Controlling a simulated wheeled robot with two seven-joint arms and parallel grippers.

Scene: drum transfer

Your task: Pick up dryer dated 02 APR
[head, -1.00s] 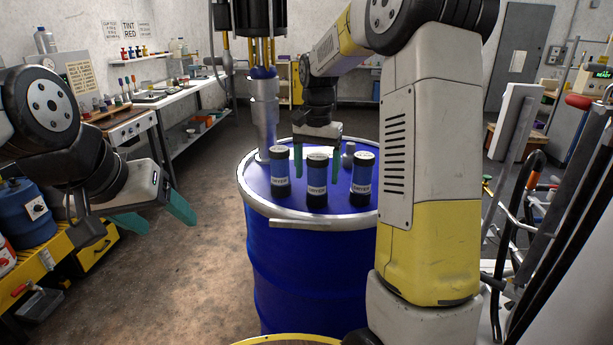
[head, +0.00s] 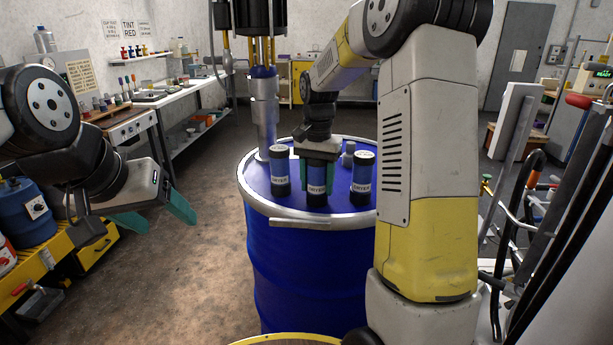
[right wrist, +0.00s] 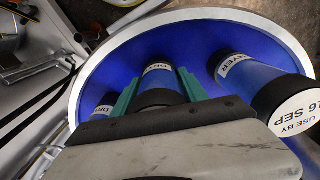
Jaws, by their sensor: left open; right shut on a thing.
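Three blue dryer canisters with black ends and white DRYER labels stand upright on a blue drum (head: 310,270): the left one (head: 280,180), the middle one (head: 317,182) and the right one (head: 361,182). My right gripper (head: 318,172) comes down over the middle canister and is shut on it, hiding its lid date. The right wrist view shows this canister (right wrist: 160,85) between the teal fingers. A neighbour canister (right wrist: 262,88) there reads "USE BY", with a date ending in "6 SEP". The other neighbour (right wrist: 101,108) is partly hidden. My left gripper (head: 160,212) is open and empty, left of the drum.
A metal mixer shaft (head: 264,115) stands at the drum's back left. A small grey fitting (head: 348,157) sits behind the canisters. A yellow bench (head: 70,245) is at the left and a hand truck (head: 520,200) at the right. Open floor lies left of the drum.

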